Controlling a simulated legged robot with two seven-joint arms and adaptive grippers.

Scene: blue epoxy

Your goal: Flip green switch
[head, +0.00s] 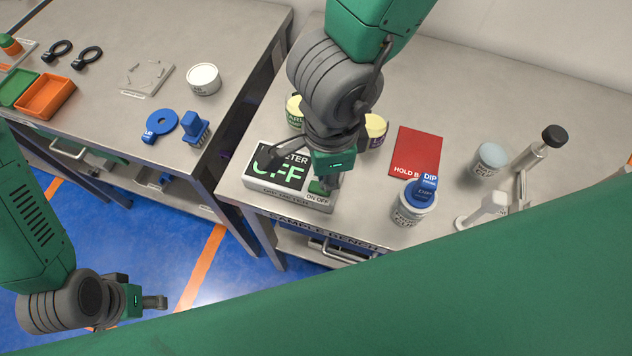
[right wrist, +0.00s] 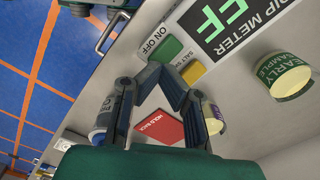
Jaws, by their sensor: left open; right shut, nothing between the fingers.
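The dip meter (head: 262,186) is a light box at the front left of the sample bench, its black screen reading OFF in green. Its green switch (head: 317,187) is by the ON OFF label, partly hidden by my right gripper in the head view. The green switch (right wrist: 165,49) shows clearly in the right wrist view. My right gripper (head: 329,182) is shut and empty at the switch; its fingertips (right wrist: 159,74) appear just beside it, and I cannot tell whether they touch. My left gripper (head: 155,302) is open and empty, low over the floor.
Two yellow-topped sample jars (head: 375,130) stand behind the right gripper. A red HOLD pad (head: 416,152), a jar with a blue dip piece (head: 412,208) and a grey-lidded jar (head: 489,160) are to the right. A gap separates the left bench (head: 110,95).

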